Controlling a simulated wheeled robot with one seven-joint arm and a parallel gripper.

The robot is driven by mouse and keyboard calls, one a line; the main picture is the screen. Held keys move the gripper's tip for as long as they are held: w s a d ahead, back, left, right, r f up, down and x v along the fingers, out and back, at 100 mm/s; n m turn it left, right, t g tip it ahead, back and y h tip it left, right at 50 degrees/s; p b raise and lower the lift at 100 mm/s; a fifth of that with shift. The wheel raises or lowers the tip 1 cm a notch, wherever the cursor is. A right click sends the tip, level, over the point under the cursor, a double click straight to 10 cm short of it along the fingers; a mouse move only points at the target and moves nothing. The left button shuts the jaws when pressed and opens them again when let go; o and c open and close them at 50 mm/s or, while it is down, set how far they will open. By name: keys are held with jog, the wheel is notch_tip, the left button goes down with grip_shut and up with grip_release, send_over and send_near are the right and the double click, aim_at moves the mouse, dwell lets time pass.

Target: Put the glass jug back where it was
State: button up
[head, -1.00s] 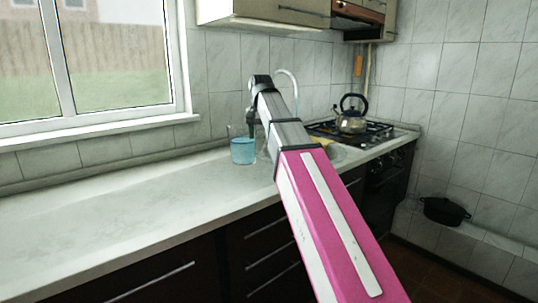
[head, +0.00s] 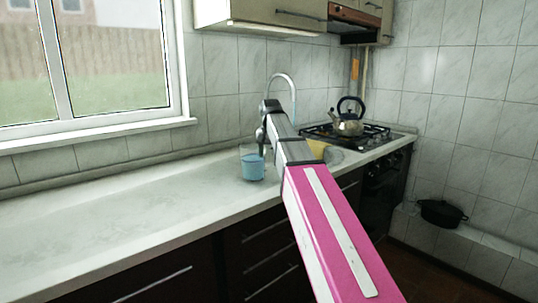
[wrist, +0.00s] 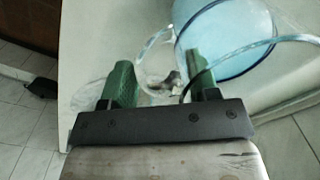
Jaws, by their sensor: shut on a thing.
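My gripper (wrist: 161,80) is shut on the jug, seemingly at the handle; the exact contact is unclear. In the head view my gripper (head: 262,140) is at the jug's right side, small and partly hidden by my arm.
The white counter (head: 120,205) is bare to the left, below the window. A black pot (head: 440,212) stands on a low ledge at the right wall.

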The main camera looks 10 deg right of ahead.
jog(key=shift+f, duration=0.3)
jog(key=o, duration=1.4)
jog(key=shift+c, duration=0.2)
notch_tip(320, 180, up, 12)
jog(key=shift+d, duration=0.1)
